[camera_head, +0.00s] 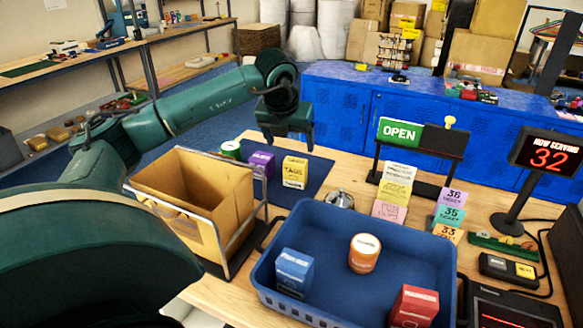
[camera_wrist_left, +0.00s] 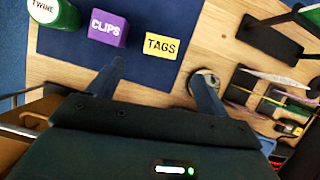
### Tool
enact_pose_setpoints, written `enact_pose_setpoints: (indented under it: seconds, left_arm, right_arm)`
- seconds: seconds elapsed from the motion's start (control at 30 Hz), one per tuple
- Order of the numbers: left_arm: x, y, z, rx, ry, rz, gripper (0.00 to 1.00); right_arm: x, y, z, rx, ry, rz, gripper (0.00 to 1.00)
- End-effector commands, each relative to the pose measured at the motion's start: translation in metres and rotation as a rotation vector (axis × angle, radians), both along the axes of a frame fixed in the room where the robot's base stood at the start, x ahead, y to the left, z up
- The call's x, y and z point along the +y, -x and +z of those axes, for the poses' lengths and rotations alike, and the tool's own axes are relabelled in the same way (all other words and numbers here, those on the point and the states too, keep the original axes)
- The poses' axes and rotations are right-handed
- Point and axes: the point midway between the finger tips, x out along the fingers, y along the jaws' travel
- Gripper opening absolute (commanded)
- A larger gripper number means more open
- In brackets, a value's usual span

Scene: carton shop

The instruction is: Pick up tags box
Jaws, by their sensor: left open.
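The tags box (camera_head: 294,172) is a small yellow box with dark lettering, upright on the dark blue mat (camera_head: 318,175) on the wooden counter. In the left wrist view the tags box (camera_wrist_left: 162,46) lies ahead of the fingers, near the mat's edge. My left gripper (camera_head: 288,140) is open and empty above the tags box; in the left wrist view the left gripper (camera_wrist_left: 160,75) has its fingers spread apart, with the box beyond them. The purple clips box (camera_head: 262,164) stands just left of the tags box. My right gripper is not in view.
A green twine container (camera_head: 231,149) stands left of the clips box. A blue basket (camera_head: 356,216) in front holds a blue box, an orange jar and a red box. A cardboard bin (camera_head: 190,190) in a metal frame stands at left. A bell (camera_head: 339,198) and an OPEN sign (camera_head: 399,132) are to the right.

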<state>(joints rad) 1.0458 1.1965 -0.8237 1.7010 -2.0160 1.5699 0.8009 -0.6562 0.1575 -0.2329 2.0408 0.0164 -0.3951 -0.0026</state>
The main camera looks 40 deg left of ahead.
Motion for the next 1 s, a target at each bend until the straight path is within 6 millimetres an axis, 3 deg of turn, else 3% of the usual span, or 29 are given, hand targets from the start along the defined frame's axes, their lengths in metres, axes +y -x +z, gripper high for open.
enact_pose_setpoints:
  seconds: [0.33,1.0]
  left_arm:
    - [0.009,-0.02,-0.056,0.005,0.001,-0.001,0.78]
    - [0.019,-0.042,-0.12,0.004,-0.001,0.0,0.78]
  right_arm:
    - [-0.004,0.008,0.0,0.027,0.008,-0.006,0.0]
    - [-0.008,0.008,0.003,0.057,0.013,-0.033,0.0]
